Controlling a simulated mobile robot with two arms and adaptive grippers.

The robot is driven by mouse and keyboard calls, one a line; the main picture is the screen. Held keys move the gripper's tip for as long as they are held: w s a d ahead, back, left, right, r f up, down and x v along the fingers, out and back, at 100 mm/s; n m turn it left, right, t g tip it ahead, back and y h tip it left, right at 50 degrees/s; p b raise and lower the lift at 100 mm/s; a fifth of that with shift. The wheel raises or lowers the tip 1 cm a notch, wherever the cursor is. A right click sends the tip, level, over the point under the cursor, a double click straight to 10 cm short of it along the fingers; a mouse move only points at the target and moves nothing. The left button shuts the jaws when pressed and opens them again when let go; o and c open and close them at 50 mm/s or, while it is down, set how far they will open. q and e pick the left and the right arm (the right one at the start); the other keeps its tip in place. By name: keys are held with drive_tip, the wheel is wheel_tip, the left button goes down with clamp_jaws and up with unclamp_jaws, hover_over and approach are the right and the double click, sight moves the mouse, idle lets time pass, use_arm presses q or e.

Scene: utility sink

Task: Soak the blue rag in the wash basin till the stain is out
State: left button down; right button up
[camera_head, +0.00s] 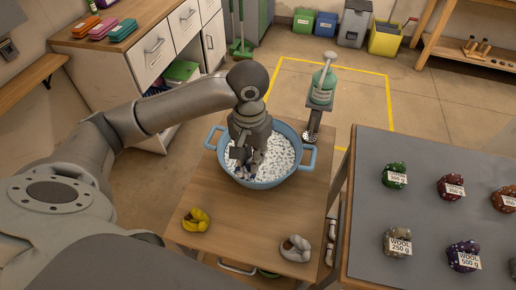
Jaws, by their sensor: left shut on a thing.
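The blue wash basin (222,163) stands on a wooden table and is full of white suds. My left gripper (246,165) points down into the basin, its fingers low among the suds. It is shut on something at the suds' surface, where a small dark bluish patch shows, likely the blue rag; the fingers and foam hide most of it. I cannot see whether a stain shows. My right gripper is not in view.
A yellow bundle (196,220) and a pale grey bundle (296,248) lie at the wooden table's front. A green-topped device (322,88) stands behind the basin. A grey table (425,180) with several labelled wool balls is at right.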

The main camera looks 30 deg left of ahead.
sight(247, 173)
use_arm(q)
drive_tip(key=shift+s+d+r, duration=0.1)
drive_tip(key=shift+s+r, duration=0.2)
drive_tip(key=shift+s, duration=0.35)
drive_tip(key=shift+s+d+r, duration=0.1)
drive_tip(key=shift+s+r, duration=0.15)
drive_tip(key=shift+s, duration=0.35)
drive_tip(key=shift+s+r, duration=0.15)
wheel_tip(247, 173, up, 3)
drive_tip(key=p, duration=0.5)
drive_tip(key=shift+s+p, duration=0.1)
drive_tip(key=shift+p, duration=0.2)
idle(0.8)
